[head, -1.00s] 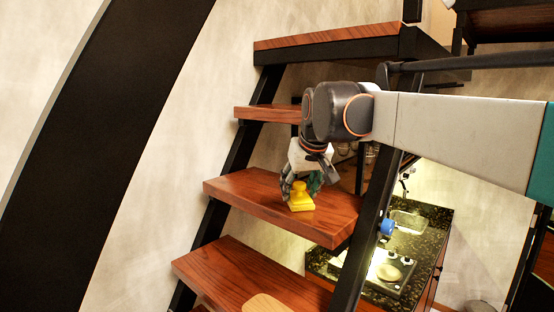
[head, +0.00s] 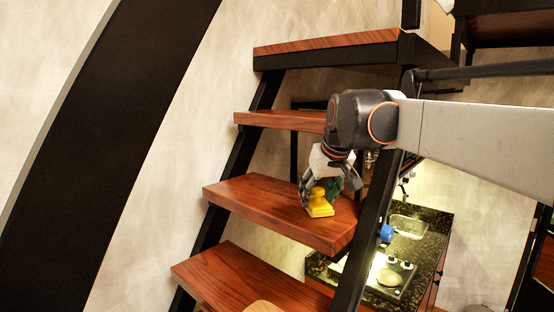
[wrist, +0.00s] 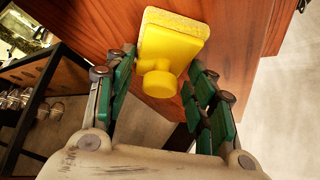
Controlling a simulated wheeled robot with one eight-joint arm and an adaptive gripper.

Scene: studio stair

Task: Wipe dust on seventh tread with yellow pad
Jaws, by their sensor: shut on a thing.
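The yellow pad (head: 319,207), a block with a round knob, is on a reddish wooden tread (head: 255,197), towards its right part. It also shows in the wrist view (wrist: 178,38), near the tread's edge, its knob pointing back towards my gripper. My gripper (head: 318,190) is shut on the pad; in the wrist view the green-padded fingers (wrist: 164,88) stand on either side of the knob. I cannot make out dust on the bare wood. The strip under the pad is hidden.
Another tread (head: 250,280) lies below and one (head: 275,119) above, under a landing (head: 325,41). A black stringer (head: 362,235) bounds the treads on the right. A blue object (head: 386,232) is beside it. Beyond is a dark counter (head: 425,222) with a sink.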

